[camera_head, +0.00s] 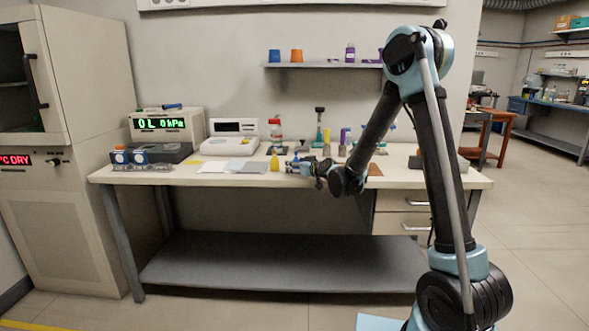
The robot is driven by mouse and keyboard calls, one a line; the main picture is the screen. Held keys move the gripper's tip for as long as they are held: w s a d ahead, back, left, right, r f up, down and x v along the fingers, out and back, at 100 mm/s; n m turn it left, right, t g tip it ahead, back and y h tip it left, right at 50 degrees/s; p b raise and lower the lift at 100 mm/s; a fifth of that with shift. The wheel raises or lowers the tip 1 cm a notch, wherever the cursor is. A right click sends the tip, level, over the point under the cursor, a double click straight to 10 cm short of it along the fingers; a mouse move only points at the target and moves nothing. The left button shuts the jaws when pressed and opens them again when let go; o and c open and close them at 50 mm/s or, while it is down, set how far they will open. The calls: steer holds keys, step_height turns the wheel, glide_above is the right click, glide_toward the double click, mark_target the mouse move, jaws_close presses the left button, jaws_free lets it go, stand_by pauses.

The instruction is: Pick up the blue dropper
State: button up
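I cannot make out a blue dropper for certain. A small dark-blue item (296,157) shows on the table just above my gripper, too small to identify. My gripper (289,167) is low over the table's front edge and points left. Its fingers are too small here to tell whether they are open or shut, or whether they touch anything.
A wall shelf (320,66) is above. My arm hides part of the table's right side.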

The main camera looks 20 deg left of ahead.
steer(key=shift+w+a, duration=0.15)
steer(key=shift+a, duration=0.05)
steer(key=c, duration=1.2)
steer(key=shift+r, duration=0.15)
steer(key=shift+r, duration=4.65)
steer(key=shift+r, duration=0.15)
